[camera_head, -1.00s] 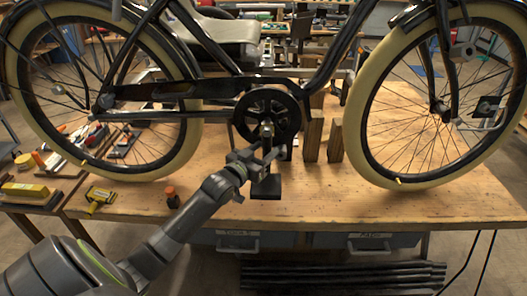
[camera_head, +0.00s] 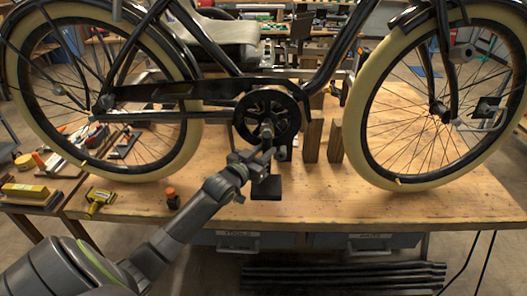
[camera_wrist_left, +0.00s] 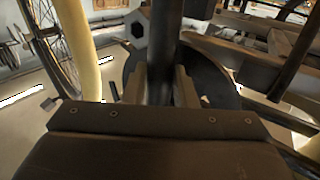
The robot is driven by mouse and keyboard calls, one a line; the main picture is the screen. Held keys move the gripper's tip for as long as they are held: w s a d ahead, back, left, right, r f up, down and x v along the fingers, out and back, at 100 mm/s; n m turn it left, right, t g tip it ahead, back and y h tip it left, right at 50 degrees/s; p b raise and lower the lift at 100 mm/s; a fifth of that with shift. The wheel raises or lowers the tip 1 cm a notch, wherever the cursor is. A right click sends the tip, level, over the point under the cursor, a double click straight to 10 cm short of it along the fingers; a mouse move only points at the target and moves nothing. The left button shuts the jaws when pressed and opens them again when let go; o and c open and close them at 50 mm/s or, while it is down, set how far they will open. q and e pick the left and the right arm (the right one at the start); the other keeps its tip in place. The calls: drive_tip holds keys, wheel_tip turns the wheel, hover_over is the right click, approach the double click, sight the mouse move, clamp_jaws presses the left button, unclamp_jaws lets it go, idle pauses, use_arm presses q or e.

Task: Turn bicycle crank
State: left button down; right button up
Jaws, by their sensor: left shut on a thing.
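The bicycle crank (camera_head: 267,131) is in the middle of the head view, in front of the round dark chainring (camera_head: 285,104). My left gripper (camera_head: 262,153) reaches up to it from the lower left and is shut on its lower end. In the left wrist view, the two fingers of my left gripper (camera_wrist_left: 162,88) stand on either side of a dark upright bar, the crank (camera_wrist_left: 164,45). The exact contact is partly hidden by the fingers. My right gripper is in neither view.
The bicycle stands over a wooden workbench (camera_head: 420,205), its front wheel (camera_head: 352,105) at right and rear wheel (camera_head: 190,150) at left. Wooden blocks (camera_head: 313,140) stand right of the crank. A yellow tool (camera_head: 98,198) and an orange-capped bottle (camera_head: 172,198) lie near the front edge.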

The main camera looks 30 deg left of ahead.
use_arm(q)
drive_tip(key=shift+w+d+n+t+p, duration=0.25)
drive_tip(key=shift+d+n+t+p, duration=0.15)
drive_tip(key=shift+n+p, duration=0.4)
drive_tip(key=shift+w+d+n+t+p, duration=0.2)
drive_tip(key=shift+d+n+t+p, duration=0.25)
drive_tip(key=shift+p, duration=0.5)
drive_tip(key=shift+w+d+n+p, duration=0.1)
drive_tip(key=shift+n+p, duration=0.2)
drive_tip(key=shift+n, duration=0.15)
drive_tip(key=w+d+r+n+y+b, duration=0.1)
drive_tip(key=d+r+n+y+b, duration=0.1)
drive_tip(key=n+y, duration=0.5)
drive_tip(key=w+d+r+n+t+y+b, duration=0.1)
drive_tip(key=n+y, duration=0.6)
drive_tip(key=n, duration=0.8)
drive_tip(key=shift+w+d+r+b, duration=0.65)
drive_tip(key=shift+d+r, duration=0.45)
drive_tip(key=shift+r, duration=0.9)
